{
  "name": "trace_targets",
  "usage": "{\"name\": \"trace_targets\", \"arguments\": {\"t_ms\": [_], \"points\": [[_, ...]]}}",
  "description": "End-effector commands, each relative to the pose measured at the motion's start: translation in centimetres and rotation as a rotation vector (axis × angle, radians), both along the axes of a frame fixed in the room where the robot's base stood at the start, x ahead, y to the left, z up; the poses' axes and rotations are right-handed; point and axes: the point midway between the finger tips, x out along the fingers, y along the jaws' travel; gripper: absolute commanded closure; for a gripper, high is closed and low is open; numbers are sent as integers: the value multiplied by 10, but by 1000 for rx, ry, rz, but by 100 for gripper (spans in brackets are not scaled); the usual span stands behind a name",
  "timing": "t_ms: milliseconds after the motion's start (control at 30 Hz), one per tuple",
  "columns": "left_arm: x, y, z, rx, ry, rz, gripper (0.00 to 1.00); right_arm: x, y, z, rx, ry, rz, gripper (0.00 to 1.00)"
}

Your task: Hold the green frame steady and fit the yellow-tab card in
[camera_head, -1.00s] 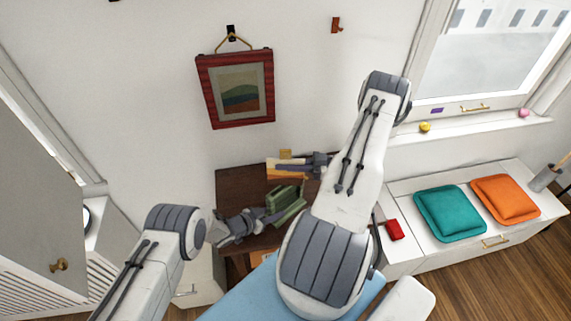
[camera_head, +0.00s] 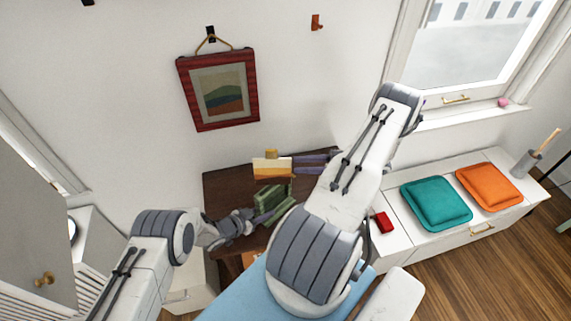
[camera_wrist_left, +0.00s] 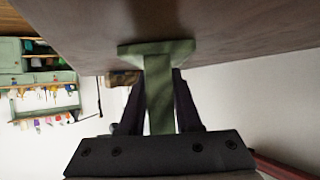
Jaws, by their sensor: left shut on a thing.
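The green frame (camera_head: 268,199) stands on the dark brown table, partly hidden by my right arm. My left gripper (camera_head: 249,217) is shut on it; in the left wrist view, the green upright piece (camera_wrist_left: 159,100) sits between my two dark fingers. The card (camera_head: 270,169), banded white, orange and yellow with a yellow tab (camera_head: 271,153) on top, is just above and behind the frame in the head view. My right gripper (camera_head: 298,163) reaches it from the right and appears shut on its right edge. The card's lower edge appears close to the frame's top; contact is unclear.
The dark table (camera_head: 226,186) has bare room left of the frame. A red-framed picture (camera_head: 218,90) hangs on the wall behind. A red block (camera_head: 384,222) lies at right, near teal (camera_head: 436,203) and orange (camera_head: 489,185) cushions on a white bench.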

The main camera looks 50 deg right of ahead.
Motion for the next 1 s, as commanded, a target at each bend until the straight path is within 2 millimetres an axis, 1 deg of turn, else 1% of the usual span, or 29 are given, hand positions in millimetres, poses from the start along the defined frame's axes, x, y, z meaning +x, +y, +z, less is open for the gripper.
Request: {"name": "trace_targets", "arguments": {"t_ms": [33, 100, 233, 267, 300, 367, 467, 700, 1000], "points": [[0, 0, 0, 0, 0, 0, 99, -6, -6, 0, -1, -1, -1, 62], [0, 0, 0, 0, 0, 0, 99, -12, -12, 0, -2, -1, -2, 62], [0, 0, 0, 0, 0, 0, 99, -18, -18, 0, 0, 0, 1, 62], [0, 0, 0, 0, 0, 0, 99, -19, -18, 0, 0, 0, 1, 58], [0, 0, 0, 0, 0, 0, 99, -19, -20, 2, -1, 0, 1, 56], [0, 0, 0, 0, 0, 0, 99, -18, -20, 2, 0, 0, 2, 56], [0, 0, 0, 0, 0, 0, 99, -11, -13, 2, 3, 0, 4, 56], [0, 0, 0, 0, 0, 0, 99, 18, 17, 2, 2, 1, 4, 56], [0, 0, 0, 0, 0, 0, 99, 37, 35, 2, 1, 0, 4, 56]]}}
